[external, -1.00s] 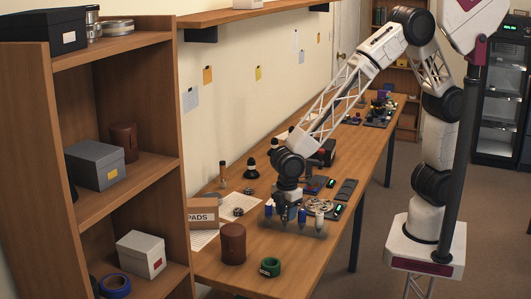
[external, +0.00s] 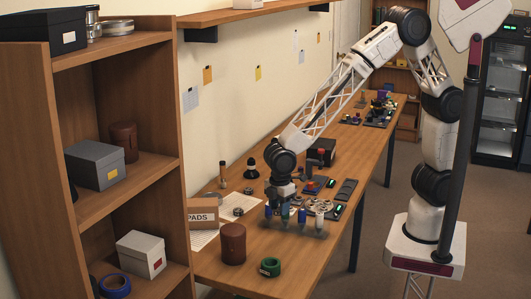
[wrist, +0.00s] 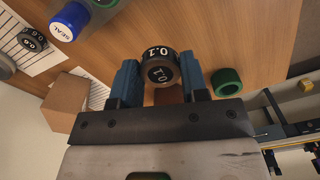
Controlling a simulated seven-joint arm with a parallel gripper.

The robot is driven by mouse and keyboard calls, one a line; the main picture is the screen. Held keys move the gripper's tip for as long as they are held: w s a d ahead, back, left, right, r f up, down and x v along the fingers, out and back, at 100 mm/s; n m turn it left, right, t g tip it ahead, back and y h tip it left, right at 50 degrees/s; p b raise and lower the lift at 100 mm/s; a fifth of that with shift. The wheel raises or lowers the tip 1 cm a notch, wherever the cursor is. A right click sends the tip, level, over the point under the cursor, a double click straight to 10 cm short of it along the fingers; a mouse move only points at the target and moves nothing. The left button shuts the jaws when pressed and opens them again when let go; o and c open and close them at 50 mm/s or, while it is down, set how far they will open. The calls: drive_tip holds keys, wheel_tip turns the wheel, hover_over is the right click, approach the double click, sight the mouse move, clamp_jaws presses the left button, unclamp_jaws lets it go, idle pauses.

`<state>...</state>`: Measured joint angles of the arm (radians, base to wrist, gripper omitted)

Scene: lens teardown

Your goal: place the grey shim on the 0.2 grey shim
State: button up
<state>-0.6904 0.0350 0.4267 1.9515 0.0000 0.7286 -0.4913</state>
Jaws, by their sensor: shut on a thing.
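In the wrist view, my gripper (wrist: 161,82) has its two blue fingers on either side of a dark grey round shim marked 0.1 (wrist: 160,74). The gripper is shut on this shim. Another dark round shim marked 0.2 (wrist: 154,51) shows just beyond it, partly covered by it. I cannot tell whether the two touch. In the external view, my gripper (external: 281,202) points down over the bench, behind the row of bottles, and its fingertips and the shim are too small to make out.
A row of capped bottles (external: 302,216) stands close in front of the gripper. A brown case (external: 232,243), a green ring (external: 270,267) and a PADS box (external: 202,213) stand nearby. Another marked shim (wrist: 32,40) lies on the paper.

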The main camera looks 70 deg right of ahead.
drive_tip(key=w+d+r, duration=0.1)
drive_tip(key=w+d, duration=1.1)
drive_tip(key=w, duration=0.2)
drive_tip(key=r+n, duration=0.1)
hover_over(249, 188)
drive_tip(key=shift+a, duration=0.1)
drive_tip(key=shift+f, duration=0.1)
drive_tip(key=shift+f, duration=3)
drive_tip(key=shift+f, duration=1.9)
drive_tip(key=o, duration=0.9)
drive_tip(key=shift+f, duration=0.1)
